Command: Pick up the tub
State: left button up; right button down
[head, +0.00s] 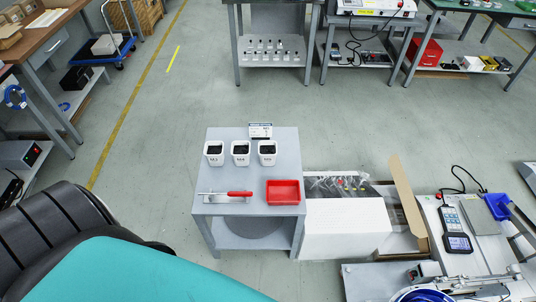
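A small grey side table (225,138) stands on the floor in the middle of the head view. Three small white tubs (214,152) (240,153) (267,153) with dark contents stand upright in a row along its back half. A shallow red tub (283,192) lies at its front right and looks empty. A red-handled tool (239,194) lies on a light plate or holder at the front left. I cannot tell which tub the task means. Neither of my grippers shows in the head view.
A small label sign (260,130) stands behind the tubs. An open cardboard box (408,205) with bagged items is right of the table. A bench with a handheld device (457,242) is at lower right. A black and teal chair-like shape (130,270) fills the lower left.

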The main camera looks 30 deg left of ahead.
aim_at(267, 150)
jog(key=l+z, duration=0.1)
jog(key=z, duration=1.3)
jog(key=u, duration=2.45)
